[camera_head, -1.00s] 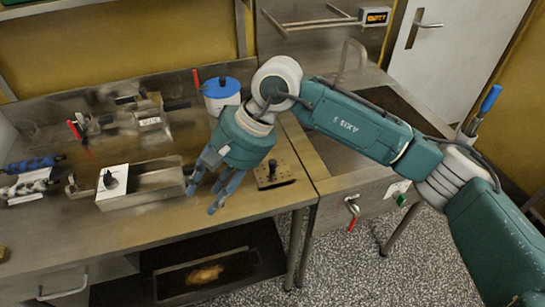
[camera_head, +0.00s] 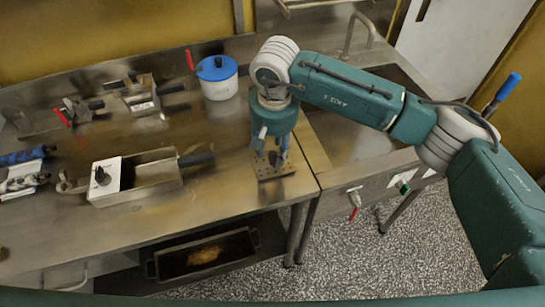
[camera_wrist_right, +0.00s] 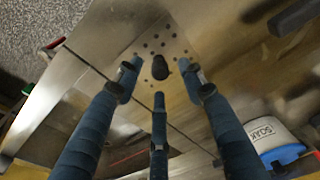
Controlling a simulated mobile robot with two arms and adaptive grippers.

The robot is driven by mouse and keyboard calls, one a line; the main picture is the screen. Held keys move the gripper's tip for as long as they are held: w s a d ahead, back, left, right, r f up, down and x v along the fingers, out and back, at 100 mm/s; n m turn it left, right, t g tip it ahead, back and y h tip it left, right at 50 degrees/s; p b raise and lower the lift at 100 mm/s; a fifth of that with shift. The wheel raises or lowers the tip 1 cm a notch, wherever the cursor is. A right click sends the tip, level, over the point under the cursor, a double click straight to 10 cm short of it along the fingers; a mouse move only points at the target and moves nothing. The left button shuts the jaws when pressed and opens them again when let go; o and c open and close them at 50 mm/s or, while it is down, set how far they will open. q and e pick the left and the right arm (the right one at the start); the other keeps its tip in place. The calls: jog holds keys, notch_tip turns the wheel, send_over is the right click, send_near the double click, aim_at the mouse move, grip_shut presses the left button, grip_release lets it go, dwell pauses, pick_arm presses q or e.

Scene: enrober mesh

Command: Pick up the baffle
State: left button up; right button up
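The baffle appears to be the small perforated metal plate (camera_head: 284,169) with a dark upright knob, lying on the steel bench near its right end. In the right wrist view the plate (camera_wrist_right: 173,44) shows several holes, and its knob (camera_wrist_right: 160,68) is seen end-on. My right gripper (camera_head: 271,159) points down over the plate. In the wrist view its three blue fingers (camera_wrist_right: 159,82) are spread around the knob, with visible gaps to it. I cannot tell how high the fingertips are above the plate. My left gripper is not in view.
A white pot with a blue lid (camera_head: 217,78) stands behind the gripper. A metal trough (camera_head: 152,181) with a white panel and dark knob lies to the left. Bench tools (camera_head: 140,96) stand farther back. A sink (camera_head: 385,90) lies to the right.

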aim_at(273, 153)
notch_tip(273, 153, down, 2)
jog(key=shift+s+a+f+p, duration=0.1)
jog(key=shift+p, duration=0.2)
jog(key=shift+f, duration=0.4)
jog(key=shift+c, duration=0.7)
jog(key=c, duration=0.8)
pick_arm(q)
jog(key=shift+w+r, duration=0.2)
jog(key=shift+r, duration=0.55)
pick_arm(e)
grip_shut()
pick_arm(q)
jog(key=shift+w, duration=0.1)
